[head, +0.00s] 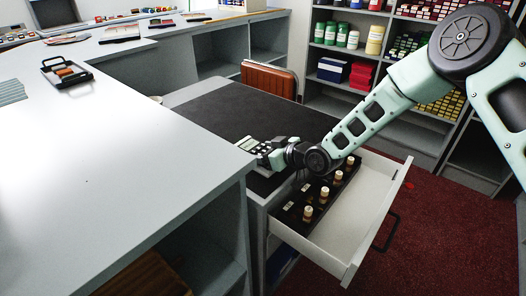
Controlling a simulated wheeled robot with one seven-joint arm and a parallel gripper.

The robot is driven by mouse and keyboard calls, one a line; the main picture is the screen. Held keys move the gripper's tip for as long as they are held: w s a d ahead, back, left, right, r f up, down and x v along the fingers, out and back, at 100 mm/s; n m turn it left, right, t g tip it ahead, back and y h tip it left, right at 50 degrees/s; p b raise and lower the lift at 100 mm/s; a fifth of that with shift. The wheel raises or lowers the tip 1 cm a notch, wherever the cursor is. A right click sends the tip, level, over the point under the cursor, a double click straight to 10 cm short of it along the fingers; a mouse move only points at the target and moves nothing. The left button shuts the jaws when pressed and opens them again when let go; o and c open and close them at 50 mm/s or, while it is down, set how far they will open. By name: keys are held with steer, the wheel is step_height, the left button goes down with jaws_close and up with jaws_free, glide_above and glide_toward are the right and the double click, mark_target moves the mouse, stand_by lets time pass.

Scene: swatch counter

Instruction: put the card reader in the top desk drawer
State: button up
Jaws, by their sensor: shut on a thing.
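The card reader (248,144) is a small pale device with dark keys, above the near edge of the desk's dark top. My gripper (265,152) is shut on the card reader; my wrist and forearm come in from the right. I cannot tell whether the reader touches the desk top. The top desk drawer (385,213) is pulled open, below and to the right of my gripper. It holds a dark tray (291,215) with several small bottles along its left side. The drawer's white floor is bare to the right of the tray.
A long pale counter (110,160) fills the left, with a black tray (67,72) on it. A brown chair (269,77) stands behind the desk (215,105). Shelves with jars and boxes line the back. Red carpet (450,235) lies open at right.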

steer(key=shift+f, duration=0.15)
steer(key=o, duration=1.2)
steer(key=shift+c, duration=0.2)
